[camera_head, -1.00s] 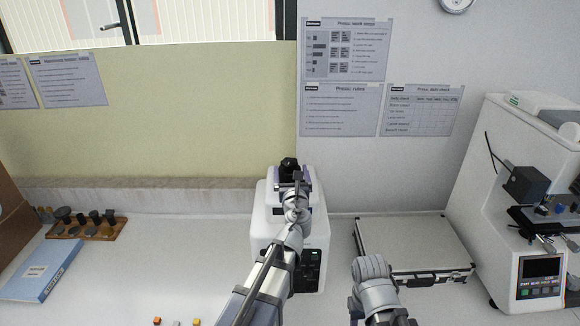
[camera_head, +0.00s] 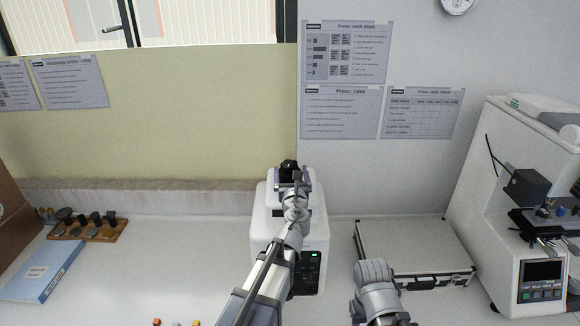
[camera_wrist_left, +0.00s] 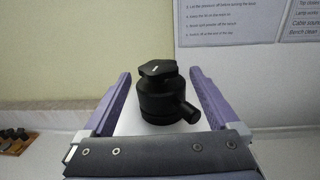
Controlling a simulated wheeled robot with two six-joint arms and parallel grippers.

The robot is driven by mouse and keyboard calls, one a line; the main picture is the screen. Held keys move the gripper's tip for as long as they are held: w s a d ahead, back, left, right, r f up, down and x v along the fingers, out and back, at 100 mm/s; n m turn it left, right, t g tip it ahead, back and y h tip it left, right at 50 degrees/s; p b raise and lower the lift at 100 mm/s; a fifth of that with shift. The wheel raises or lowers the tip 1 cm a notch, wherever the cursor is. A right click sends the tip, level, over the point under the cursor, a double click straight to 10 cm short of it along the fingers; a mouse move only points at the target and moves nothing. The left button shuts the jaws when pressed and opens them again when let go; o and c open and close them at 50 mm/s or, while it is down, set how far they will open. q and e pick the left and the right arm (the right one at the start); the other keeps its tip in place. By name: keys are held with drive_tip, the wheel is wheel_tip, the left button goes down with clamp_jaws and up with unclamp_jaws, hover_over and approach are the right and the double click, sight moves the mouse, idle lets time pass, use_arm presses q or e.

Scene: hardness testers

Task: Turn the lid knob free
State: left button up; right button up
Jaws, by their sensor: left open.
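The lid knob (camera_wrist_left: 157,70) is a black lobed knob with a white mark, on top of a black round lid (camera_wrist_left: 160,100) with a short side handle. It sits on the white press machine (camera_head: 262,235), and the knob also shows in the head view (camera_head: 288,166). My left gripper (camera_wrist_left: 160,85) is open, with one purple finger on each side of the knob and lid and a visible gap to both. In the head view my left gripper (camera_head: 291,186) reaches over the machine's top and partly hides it. My right gripper (camera_head: 372,272) is low, left of the grey case; its fingers are hidden.
A flat grey case (camera_head: 420,247) lies right of the machine. A larger white tester (camera_head: 520,210) stands at the far right. A wooden rack (camera_head: 100,232) with dark pieces and a blue box (camera_head: 42,270) lie at the left. The bench between is mostly clear.

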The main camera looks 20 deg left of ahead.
sight(290, 163)
use_arm(q)
drive_tip(key=x, duration=0.4)
drive_tip(key=shift+w+a, duration=0.1)
drive_tip(key=shift+w, duration=0.05)
drive_tip(key=shift+c, duration=0.2)
drive_tip(key=c, duration=1.3)
drive_tip(key=shift+n+g+y, duration=0.3)
drive_tip(key=shift+n+y, duration=0.2)
drive_tip(key=shift+y, duration=0.2)
drive_tip(key=shift+n+g+y, duration=0.8)
drive_tip(key=shift+n+y, duration=0.2)
drive_tip(key=shift+y, duration=0.4)
drive_tip(key=o, duration=1.3)
drive_tip(key=shift+o, duration=0.2)
